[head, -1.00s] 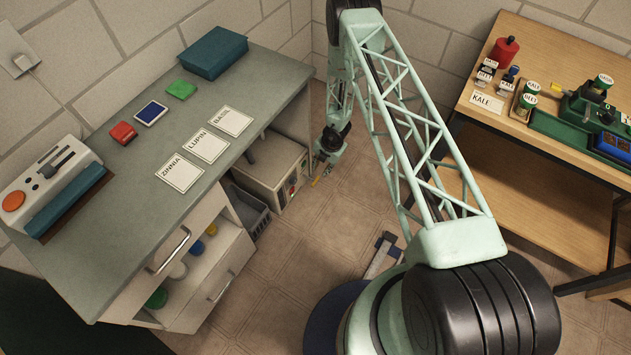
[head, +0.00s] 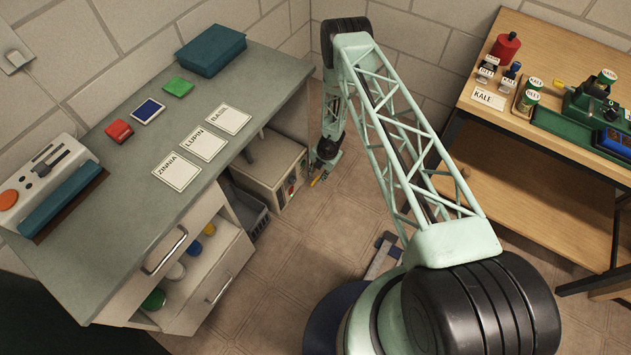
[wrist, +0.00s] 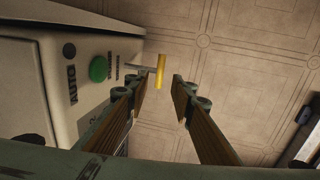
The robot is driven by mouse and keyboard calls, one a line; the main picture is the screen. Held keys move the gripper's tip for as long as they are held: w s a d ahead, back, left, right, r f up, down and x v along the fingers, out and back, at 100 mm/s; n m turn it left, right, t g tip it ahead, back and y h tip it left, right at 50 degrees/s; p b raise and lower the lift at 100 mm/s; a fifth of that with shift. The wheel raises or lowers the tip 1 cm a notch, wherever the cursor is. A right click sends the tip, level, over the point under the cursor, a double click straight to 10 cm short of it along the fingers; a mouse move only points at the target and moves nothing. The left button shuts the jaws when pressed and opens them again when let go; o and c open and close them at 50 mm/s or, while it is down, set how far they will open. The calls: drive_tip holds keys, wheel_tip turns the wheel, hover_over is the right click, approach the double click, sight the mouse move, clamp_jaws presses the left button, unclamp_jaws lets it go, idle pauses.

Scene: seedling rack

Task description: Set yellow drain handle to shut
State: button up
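The yellow drain handle (wrist: 161,71) shows in the wrist view as a yellow crossbar on a grey stem, jutting out from the front of a pale machine (wrist: 70,85). In the head view the handle (head: 315,181) is a small yellow spot beside the machine (head: 268,172), which stands under the grey bench. My gripper (wrist: 157,90) is open and empty; the handle lies beyond its fingertips, nearly in line with the gap, closer to the left finger. No contact shows. In the head view my gripper (head: 324,170) is small and its fingers are hard to make out.
The machine's face has a green button (wrist: 98,69), a dark knob and an AUTO label. The grey bench (head: 150,200) overhangs the machine, with an open drawer (head: 225,260) and a grey basket (head: 250,215) nearby. Bare tiled floor lies right of the handle.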

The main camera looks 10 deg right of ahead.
sight(315, 181)
drive_tip(key=shift+w+a+f+b, duration=0.15)
drive_tip(key=shift+f+b, duration=0.2)
drive_tip(key=shift+f, duration=0.65)
drive_tip(key=shift+w+a+f+b, duration=0.15)
drive_tip(key=shift+f+b, duration=0.15)
drive_tip(key=shift+f, duration=0.7)
drive_tip(key=shift+w+a+f+b, duration=0.15)
drive_tip(key=shift+f+b, duration=0.2)
drive_tip(key=shift+f, duration=0.65)
drive_tip(key=shift+c, duration=0.5)
clamp_jaws()
